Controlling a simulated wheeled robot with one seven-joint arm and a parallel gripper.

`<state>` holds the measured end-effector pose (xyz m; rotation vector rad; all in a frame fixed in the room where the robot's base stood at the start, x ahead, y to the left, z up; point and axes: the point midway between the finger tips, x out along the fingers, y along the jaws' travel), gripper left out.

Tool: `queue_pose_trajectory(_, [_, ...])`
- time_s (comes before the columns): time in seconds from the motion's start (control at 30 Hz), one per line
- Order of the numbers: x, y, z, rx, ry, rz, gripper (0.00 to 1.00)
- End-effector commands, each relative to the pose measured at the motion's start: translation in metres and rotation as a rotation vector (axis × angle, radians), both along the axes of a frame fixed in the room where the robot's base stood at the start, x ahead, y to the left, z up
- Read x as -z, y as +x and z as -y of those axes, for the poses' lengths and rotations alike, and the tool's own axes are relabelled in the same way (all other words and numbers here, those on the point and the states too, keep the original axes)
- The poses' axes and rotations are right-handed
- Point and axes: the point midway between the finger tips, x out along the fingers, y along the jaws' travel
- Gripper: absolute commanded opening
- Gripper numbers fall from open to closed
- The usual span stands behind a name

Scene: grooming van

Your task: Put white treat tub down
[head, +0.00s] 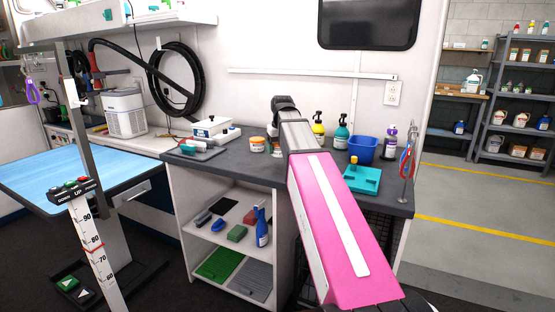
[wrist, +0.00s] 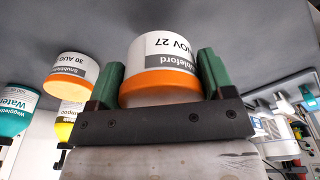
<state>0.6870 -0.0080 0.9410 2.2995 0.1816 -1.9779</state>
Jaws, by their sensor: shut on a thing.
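The wrist view is upside down, so the lid is low in the picture. The tub looks upright, at or just above the dark grey counter (wrist: 200,20); I cannot tell if its base touches. In the head view a white tub with orange lid (head: 258,144), apparently this one, shows just left of my arm. My fingers are hidden there.
A second white and orange tub (wrist: 72,76), marked "30 AUG", stands close by. A yellow bottle (head: 319,124), teal bottle (head: 341,131), blue bin (head: 362,149) and teal tray (head: 362,180) are right of my arm. A white case (head: 211,127) is left. Some counter is clear in front.

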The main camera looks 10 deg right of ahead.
Motion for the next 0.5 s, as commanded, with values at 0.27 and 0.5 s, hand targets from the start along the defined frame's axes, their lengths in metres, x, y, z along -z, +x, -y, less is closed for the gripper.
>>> queue_pose_trajectory(0.27, [0.013, 0.001, -0.01, 0.002, 0.0, -0.001, 0.49])
queue_pose_trajectory(0.5, [0.042, 0.001, -0.01, 0.001, 0.0, -0.001, 0.49])
